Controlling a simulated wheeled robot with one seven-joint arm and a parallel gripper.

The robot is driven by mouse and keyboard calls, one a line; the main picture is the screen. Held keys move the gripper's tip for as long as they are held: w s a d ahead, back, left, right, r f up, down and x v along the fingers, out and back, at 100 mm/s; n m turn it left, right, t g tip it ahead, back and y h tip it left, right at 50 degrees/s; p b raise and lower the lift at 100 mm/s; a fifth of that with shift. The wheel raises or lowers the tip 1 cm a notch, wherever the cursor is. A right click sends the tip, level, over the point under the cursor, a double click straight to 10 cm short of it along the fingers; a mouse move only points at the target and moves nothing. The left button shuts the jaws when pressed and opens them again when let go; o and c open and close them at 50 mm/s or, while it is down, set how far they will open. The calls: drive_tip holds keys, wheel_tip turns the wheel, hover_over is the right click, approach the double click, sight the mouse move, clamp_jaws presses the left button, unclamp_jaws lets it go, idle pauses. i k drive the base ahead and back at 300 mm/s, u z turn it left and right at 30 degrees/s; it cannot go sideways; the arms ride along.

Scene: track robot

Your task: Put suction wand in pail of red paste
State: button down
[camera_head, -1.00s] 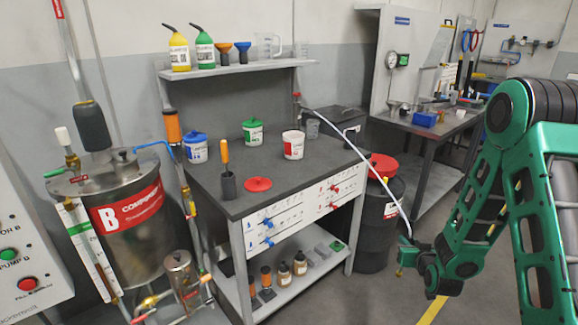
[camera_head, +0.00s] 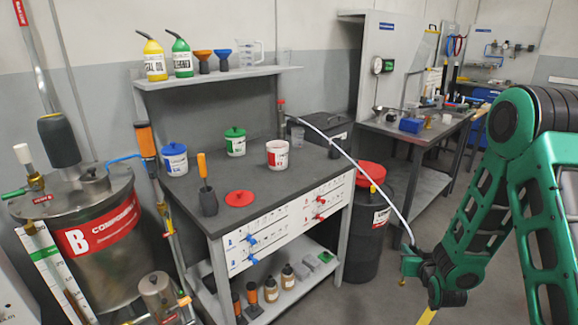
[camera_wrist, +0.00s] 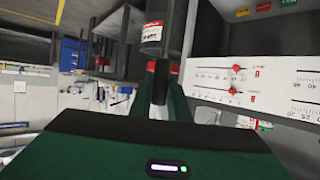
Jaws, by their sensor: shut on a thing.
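The pail of red paste (camera_head: 277,155) is a white pail with a red label, standing without its lid on the grey workbench. Its red lid (camera_head: 239,198) lies flat in front of it. My gripper (camera_head: 408,264) is right of the bench, low and apart from the pail. In the wrist view, my gripper (camera_wrist: 152,100) is shut on a dark rod (camera_wrist: 160,84), seemingly the suction wand; its far end is unclear. A white hose (camera_head: 350,158) arcs from an upright behind the bench down to my gripper.
A blue-lidded pail (camera_head: 174,159) and a green-lidded pail (camera_head: 235,142) stand on the bench. An orange-handled tool (camera_head: 204,182) stands near its front edge. A black drum with a red lid (camera_head: 371,173) stands between the bench and my arm. A shelf (camera_head: 215,76) holds bottles and funnels.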

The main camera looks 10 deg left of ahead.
sight(277, 165)
drive_tip(key=i, duration=0.85)
drive_tip(key=u, duration=0.05)
